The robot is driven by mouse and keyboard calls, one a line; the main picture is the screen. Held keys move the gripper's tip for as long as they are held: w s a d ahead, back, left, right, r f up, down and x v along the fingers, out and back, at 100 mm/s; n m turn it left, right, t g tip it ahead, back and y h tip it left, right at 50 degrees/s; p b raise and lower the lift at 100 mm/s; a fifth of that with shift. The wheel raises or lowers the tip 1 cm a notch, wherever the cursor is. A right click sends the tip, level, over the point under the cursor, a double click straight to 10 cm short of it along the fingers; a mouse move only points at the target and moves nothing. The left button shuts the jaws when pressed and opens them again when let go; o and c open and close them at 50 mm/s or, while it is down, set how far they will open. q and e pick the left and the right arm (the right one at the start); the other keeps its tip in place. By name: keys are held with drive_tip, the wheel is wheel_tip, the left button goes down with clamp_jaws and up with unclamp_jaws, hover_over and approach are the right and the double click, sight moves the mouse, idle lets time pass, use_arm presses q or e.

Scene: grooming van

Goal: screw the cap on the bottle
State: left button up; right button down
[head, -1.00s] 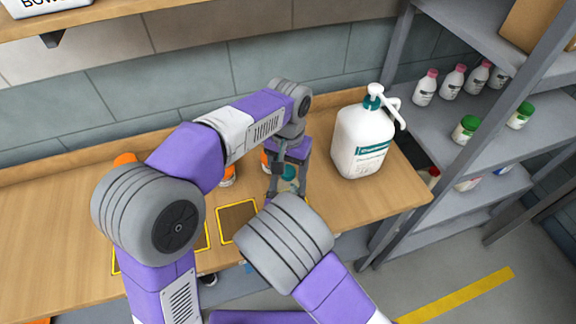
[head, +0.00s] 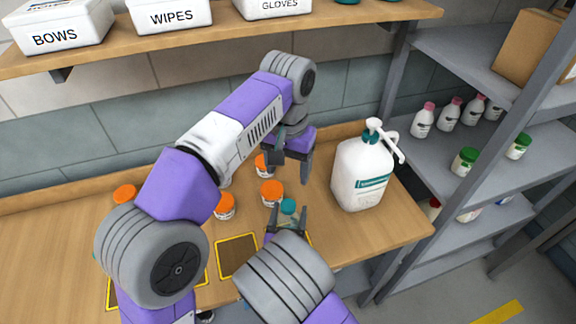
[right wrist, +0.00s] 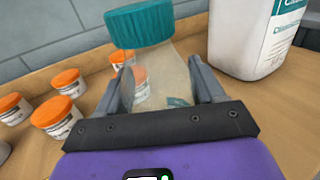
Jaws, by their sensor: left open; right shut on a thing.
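The small translucent bottle (right wrist: 176,84) stands between the two fingers of my right gripper (right wrist: 165,85), which is shut on it. The teal ribbed cap (right wrist: 139,24) sits on the bottle's top in the right wrist view; whether it is tight cannot be told. In the head view the cap (head: 288,206) shows between the right gripper's fingertips (head: 287,218), and the bottle below is mostly hidden. My left gripper (head: 292,168) is open and empty, above and behind the cap, apart from it.
A large white pump jug (head: 362,172) stands right of the grippers. Several orange-lidded jars (head: 271,193) stand to the left and behind. A yellow-edged dark square (head: 237,256) marks the bench. A grey shelf rack (head: 450,195) is at right; labelled boxes (head: 168,14) sit on the upper shelf.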

drive_tip(key=shift+c, duration=0.2)
unclamp_jaws()
drive_tip(key=s+a, duration=0.1)
drive_tip(key=s, duration=0.6)
drive_tip(key=shift+s, duration=0.25)
drive_tip(key=shift+a, duration=0.1)
